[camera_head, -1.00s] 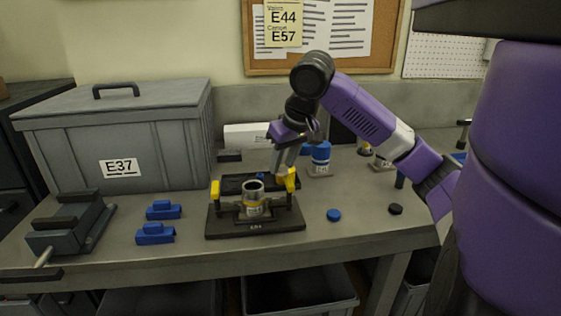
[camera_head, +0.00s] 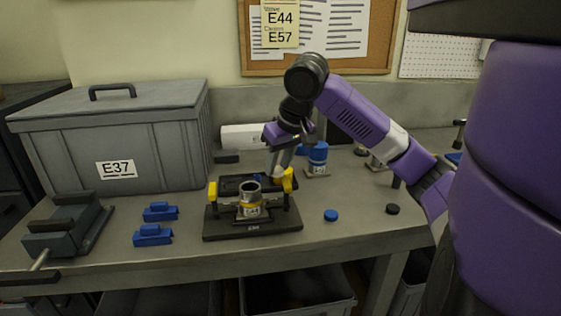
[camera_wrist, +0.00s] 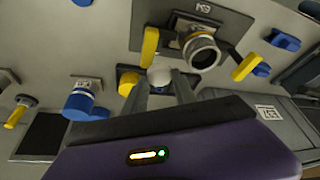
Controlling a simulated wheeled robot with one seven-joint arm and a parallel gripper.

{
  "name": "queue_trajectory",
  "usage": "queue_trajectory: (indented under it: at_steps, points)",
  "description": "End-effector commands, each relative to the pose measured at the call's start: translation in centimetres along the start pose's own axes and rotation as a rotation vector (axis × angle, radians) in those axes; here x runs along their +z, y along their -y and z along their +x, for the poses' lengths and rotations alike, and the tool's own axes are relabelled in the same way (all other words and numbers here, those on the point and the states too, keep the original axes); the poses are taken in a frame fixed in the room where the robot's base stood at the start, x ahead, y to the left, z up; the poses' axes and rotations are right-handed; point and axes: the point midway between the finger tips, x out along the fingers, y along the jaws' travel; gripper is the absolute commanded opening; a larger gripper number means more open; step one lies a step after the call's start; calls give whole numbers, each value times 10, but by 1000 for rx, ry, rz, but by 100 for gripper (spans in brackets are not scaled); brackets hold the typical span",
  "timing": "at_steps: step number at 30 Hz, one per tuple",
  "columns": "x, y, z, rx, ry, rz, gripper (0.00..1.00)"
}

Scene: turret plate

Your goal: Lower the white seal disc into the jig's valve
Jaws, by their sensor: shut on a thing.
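The jig (camera_head: 250,228) is a dark plate with two upright yellow clamps, on the bench. The valve (camera_head: 249,207), a grey metal cylinder with an open round top, stands in its middle. The valve's open mouth also shows in the wrist view (camera_wrist: 203,51). My gripper (camera_head: 273,174) is behind and to the right of the valve, near the right clamp. In the wrist view my fingers are shut on the white seal disc (camera_wrist: 160,74), a pale round piece at their tips. The disc is beside the valve, not over its mouth. Its exact height is unclear.
A dark tray (camera_head: 232,186) lies just behind the jig. A blue-capped container (camera_head: 317,157) stands right of my gripper. A blue cap (camera_head: 331,215) and a black cap (camera_head: 392,209) lie to the right. A grey bin (camera_head: 112,140) and blue blocks (camera_head: 152,235) are left.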

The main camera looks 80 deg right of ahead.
Motion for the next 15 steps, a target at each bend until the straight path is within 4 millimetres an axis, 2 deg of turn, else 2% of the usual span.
queue_trajectory:
  at_steps: [15]
  points:
    - [-1, 15, 2, -2, 0, -1, 0]
